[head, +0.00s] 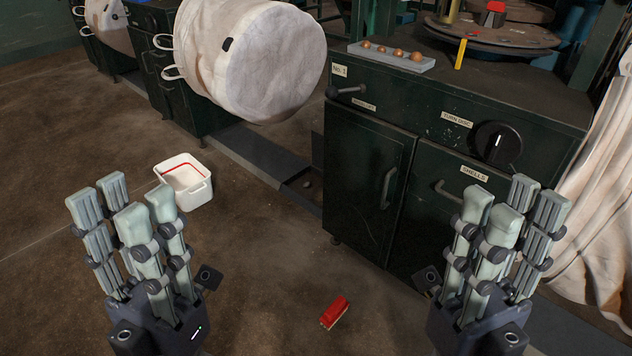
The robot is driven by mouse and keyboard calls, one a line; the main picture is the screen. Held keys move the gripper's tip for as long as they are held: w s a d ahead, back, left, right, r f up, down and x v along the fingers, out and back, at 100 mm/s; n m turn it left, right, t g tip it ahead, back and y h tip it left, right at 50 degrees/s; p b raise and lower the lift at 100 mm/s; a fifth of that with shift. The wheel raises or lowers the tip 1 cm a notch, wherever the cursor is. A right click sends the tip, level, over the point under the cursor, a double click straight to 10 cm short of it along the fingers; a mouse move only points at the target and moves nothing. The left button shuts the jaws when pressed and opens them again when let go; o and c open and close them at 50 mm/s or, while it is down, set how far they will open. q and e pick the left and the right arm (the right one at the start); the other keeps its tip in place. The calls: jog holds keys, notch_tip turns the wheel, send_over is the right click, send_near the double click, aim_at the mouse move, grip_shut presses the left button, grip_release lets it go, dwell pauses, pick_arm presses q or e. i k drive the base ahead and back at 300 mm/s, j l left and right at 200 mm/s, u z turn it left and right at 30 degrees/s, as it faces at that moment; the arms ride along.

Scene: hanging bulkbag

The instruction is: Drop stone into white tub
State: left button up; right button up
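The white tub (205,192) is a small open square container with a red line inside its rim. It stands on the floor left of centre, beyond my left gripper. A small pale lump (306,183) lies by the floor rail near the cabinet. It may be a stone, but it is too small to tell. My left gripper (118,207) is at the lower left, fingers up, open and empty, nearer to me than the tub. My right gripper (514,208) is at the lower right in front of the cabinet, fingers up, open and empty.
A dark green cabinet (367,180) stands at the right, with a grey tray (358,51) of several round brown objects on top. A large pale bulk bag (225,55) hangs at the top centre. A red brush (335,309) lies on the floor.

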aim_at(184, 184)
jog(key=i+j+z, duration=0.15)
jog(key=z, duration=0.35)
jog(key=i+j+z, duration=0.1)
jog(key=j+z, duration=0.25)
jog(key=z, duration=0.15)
jog(key=j+z, duration=0.3)
jog(key=z, duration=0.2)
jog(key=i, duration=0.05)
